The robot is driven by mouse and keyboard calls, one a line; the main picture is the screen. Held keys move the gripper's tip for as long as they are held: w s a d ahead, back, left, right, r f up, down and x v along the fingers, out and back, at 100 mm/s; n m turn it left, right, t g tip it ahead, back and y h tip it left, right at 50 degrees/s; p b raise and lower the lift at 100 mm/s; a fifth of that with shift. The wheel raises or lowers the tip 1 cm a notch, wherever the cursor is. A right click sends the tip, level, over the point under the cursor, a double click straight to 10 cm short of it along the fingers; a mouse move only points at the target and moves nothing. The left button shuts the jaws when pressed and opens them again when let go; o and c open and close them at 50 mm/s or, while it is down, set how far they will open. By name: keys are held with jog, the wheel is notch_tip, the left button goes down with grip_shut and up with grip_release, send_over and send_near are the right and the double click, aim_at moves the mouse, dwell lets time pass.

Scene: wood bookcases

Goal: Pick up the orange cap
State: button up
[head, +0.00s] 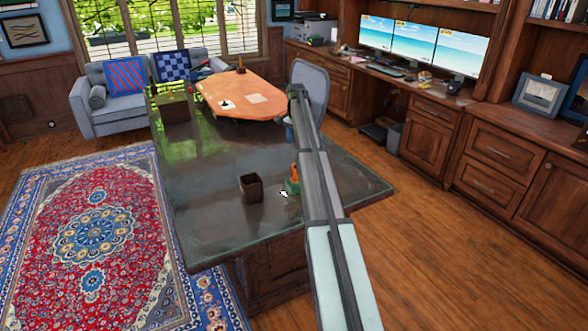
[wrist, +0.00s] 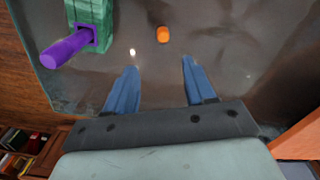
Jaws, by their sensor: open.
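The orange cap (wrist: 162,34) is a small rounded orange piece on the dark glossy tabletop (wrist: 230,40) in the wrist view. It lies ahead of my gripper (wrist: 160,65), roughly in line with the space between the two blue fingers. The fingers are apart, with nothing between them. The cap is not touched by either finger. In the head view my arm hides part of the table, and I cannot clearly make out the cap or the fingers there.
A green block with a purple rod (wrist: 68,46) stands left of the cap; a small white spot (wrist: 132,51) is nearby. In the head view, a dark open box (head: 251,187) and a green-and-orange item (head: 293,180) stand on the desk. An office chair (head: 312,88) stands beyond.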

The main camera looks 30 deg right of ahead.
notch_tip(320, 180, down, 7)
jog(key=shift+f, duration=0.15)
jog(key=shift+w+a+f, duration=0.1)
jog(key=shift+a+f, duration=0.1)
jog(key=shift+f, duration=1.15)
jog(key=shift+w+a+f, duration=0.1)
jog(key=shift+a+f, duration=0.05)
jog(key=shift+f, duration=1.15)
jog(key=shift+c, duration=0.3)
grip_shut()
